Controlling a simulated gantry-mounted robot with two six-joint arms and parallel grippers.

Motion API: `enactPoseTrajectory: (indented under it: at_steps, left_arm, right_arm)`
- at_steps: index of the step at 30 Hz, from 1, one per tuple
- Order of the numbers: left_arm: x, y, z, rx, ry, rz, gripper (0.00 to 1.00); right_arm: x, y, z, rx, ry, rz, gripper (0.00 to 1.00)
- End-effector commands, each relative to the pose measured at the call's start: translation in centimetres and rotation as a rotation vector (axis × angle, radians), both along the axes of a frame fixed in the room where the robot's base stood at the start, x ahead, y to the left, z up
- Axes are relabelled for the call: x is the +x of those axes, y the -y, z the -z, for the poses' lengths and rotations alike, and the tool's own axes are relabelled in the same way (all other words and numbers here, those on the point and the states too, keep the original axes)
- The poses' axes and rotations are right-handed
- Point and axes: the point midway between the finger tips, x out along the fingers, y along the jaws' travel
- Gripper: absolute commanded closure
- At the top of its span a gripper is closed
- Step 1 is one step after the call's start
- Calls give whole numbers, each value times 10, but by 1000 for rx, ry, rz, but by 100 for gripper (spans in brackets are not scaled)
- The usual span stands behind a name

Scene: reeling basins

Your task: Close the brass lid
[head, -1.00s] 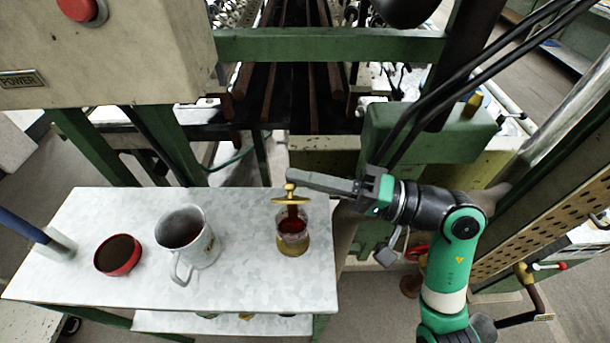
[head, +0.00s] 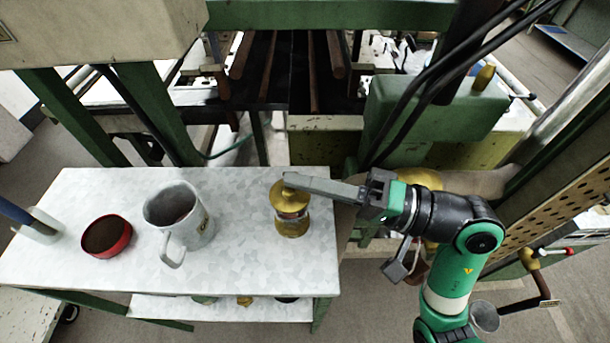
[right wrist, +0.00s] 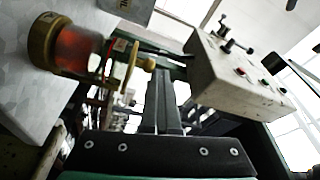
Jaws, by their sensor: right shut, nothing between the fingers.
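A small glass jar with brass fittings (head: 291,218) stands near the right end of the white table. Its brass lid (head: 285,192) lies over the mouth; I cannot tell whether it is fully seated. In the right wrist view the jar (right wrist: 78,50) shows reddish glass, and the lid's round knob (right wrist: 149,64) points toward the fingers. My right gripper (head: 290,180) is shut and empty, its fingertips over the lid at the knob and hiding part of it. Its fingers (right wrist: 165,105) also show in the right wrist view. My left gripper is out of view.
A white mug (head: 180,218) and a red-rimmed bowl (head: 106,236) stand left of the jar on the table (head: 245,262). A blue rod in a white holder (head: 38,228) is at the far left. Green machine framing (head: 335,15) runs behind.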

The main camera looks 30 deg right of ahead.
Motion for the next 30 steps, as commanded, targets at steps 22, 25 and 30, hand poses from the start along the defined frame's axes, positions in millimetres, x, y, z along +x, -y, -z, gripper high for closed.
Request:
enactPoseTrajectory:
  at_steps: [22,25,30]
  left_arm:
    - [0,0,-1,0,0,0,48]
    - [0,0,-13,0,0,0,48]
    - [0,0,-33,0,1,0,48]
  right_arm:
    - [-1,-2,0,-4,-7,-5,100]
    - [0,-2,-15,-4,-3,-5,100]
    - [-1,7,-40,-1,-3,2,100]
